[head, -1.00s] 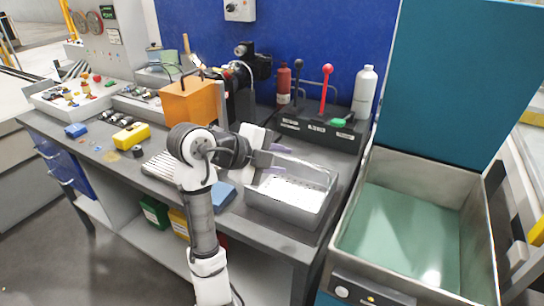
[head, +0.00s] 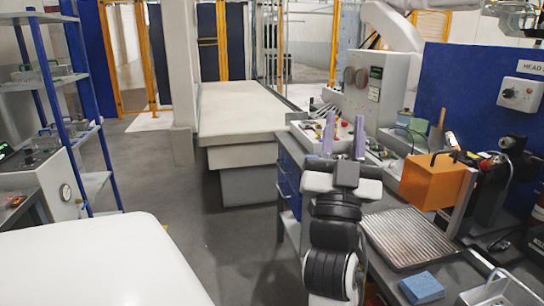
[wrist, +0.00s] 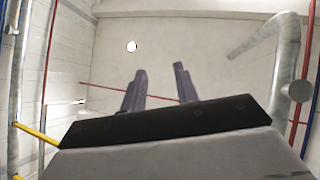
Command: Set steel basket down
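The steel basket (head: 497,292) is only partly in view at the bottom right edge of the head view, on the workbench; most of it is cut off by the frame. My gripper (head: 345,116) points upward in front of the bench, to the left of the basket and well apart from it. Its two purple-grey fingers stand apart with nothing between them. In the wrist view my gripper (wrist: 159,69) also shows spread and empty, with only the pale ceiling behind it.
A ribbed metal tray (head: 408,238), a blue block (head: 422,288) and an orange box (head: 436,181) are on the bench. A white surface (head: 100,265) fills the lower left. A blue-framed shelf (head: 93,130) stands at left. Grey floor (head: 220,225) lies open between.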

